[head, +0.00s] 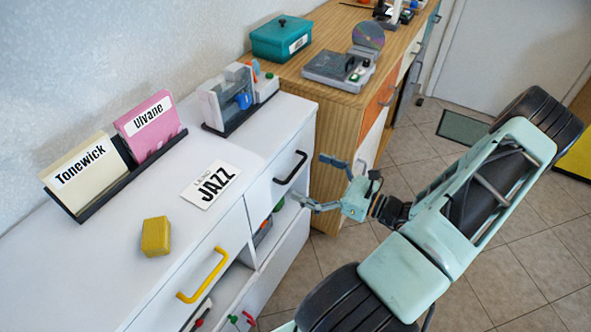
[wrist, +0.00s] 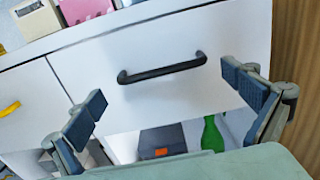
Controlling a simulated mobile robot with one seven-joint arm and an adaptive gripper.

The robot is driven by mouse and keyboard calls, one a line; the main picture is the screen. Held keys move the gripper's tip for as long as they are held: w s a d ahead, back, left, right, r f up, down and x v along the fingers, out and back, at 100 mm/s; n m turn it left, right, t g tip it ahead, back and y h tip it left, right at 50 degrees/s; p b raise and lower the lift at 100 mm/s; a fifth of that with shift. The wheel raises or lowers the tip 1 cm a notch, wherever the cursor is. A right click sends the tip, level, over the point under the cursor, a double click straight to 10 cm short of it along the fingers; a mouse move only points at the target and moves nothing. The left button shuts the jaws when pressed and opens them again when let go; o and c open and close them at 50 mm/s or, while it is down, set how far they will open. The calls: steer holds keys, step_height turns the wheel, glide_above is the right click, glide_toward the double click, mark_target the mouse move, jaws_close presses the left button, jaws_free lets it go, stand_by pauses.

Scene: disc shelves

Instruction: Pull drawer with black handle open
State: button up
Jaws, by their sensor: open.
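The drawer with the black handle (head: 291,168) is at the right end of the white cabinet, its white front (wrist: 190,52) flush with the cabinet. The black handle shows in the wrist view (wrist: 162,68) as a bar tilted slightly up to the right. My gripper (head: 323,182) is in front of this drawer, a short way out from the handle and apart from it. In the wrist view its two fingers (wrist: 170,98) are spread wide, one to each side of the handle, with nothing between them.
A drawer with a yellow handle (head: 204,275) is to the left. Open shelves below hold a green bottle (wrist: 212,133) and boxes. A wooden cabinet (head: 335,130) stands close on the right. Tiled floor (head: 400,170) in front is clear.

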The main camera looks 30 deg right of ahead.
mark_target(296, 168)
steer(key=shift+x, duration=2)
steer(key=shift+c, duration=0.6)
